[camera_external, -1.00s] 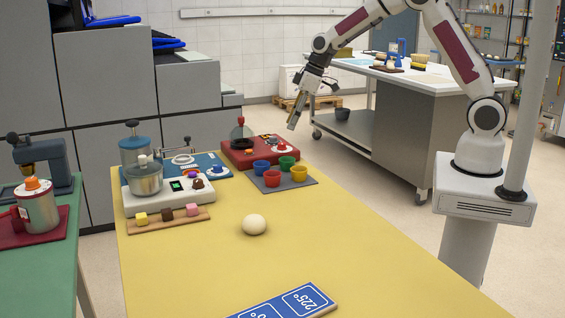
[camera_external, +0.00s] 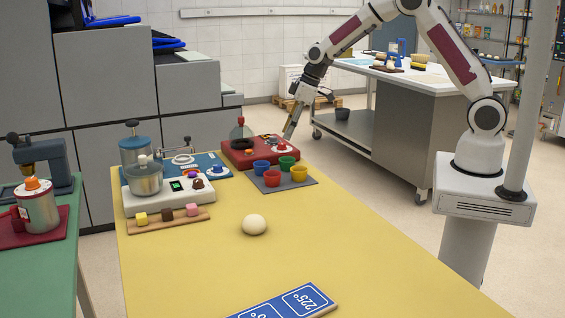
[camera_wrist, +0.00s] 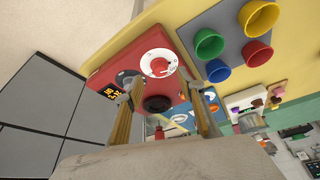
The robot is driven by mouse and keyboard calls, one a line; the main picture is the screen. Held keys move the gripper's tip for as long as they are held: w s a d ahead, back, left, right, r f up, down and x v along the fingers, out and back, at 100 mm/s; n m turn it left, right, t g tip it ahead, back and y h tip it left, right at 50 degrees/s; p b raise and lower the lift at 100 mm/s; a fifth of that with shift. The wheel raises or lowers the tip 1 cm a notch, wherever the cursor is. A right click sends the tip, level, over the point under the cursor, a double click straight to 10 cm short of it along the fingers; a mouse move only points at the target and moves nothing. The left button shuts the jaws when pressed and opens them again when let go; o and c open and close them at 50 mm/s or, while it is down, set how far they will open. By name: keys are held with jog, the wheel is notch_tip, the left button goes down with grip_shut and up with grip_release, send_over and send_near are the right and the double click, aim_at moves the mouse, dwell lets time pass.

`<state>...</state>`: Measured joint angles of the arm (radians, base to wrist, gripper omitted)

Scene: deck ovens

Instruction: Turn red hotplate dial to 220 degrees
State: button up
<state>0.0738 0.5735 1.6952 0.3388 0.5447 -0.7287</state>
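The red hotplate (camera_external: 236,160) stands at the far end of the yellow table. Its white dial with a red knob (camera_wrist: 159,64) faces up in the wrist view; the dial (camera_external: 281,148) also shows on the right side of the hotplate outside. The dial's scale marks are too small to read. An orange display (camera_wrist: 112,91) is lit, its digits unclear. My gripper (camera_wrist: 162,84) is open, its two fingers apart with nothing between them. In the external view my gripper (camera_external: 288,136) points down just above the dial, apparently without touching it.
Blue, green, red and yellow cups (camera_external: 272,179) stand on a grey mat (camera_external: 279,191) right in front of the hotplate. A white appliance with a pot (camera_external: 146,178) stands at the left. A dough ball (camera_external: 255,224) lies mid-table, with free room around it.

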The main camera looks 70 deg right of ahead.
aim_at(282, 146)
jog(key=shift+x, duration=2.05)
jog(key=c, duration=1.1)
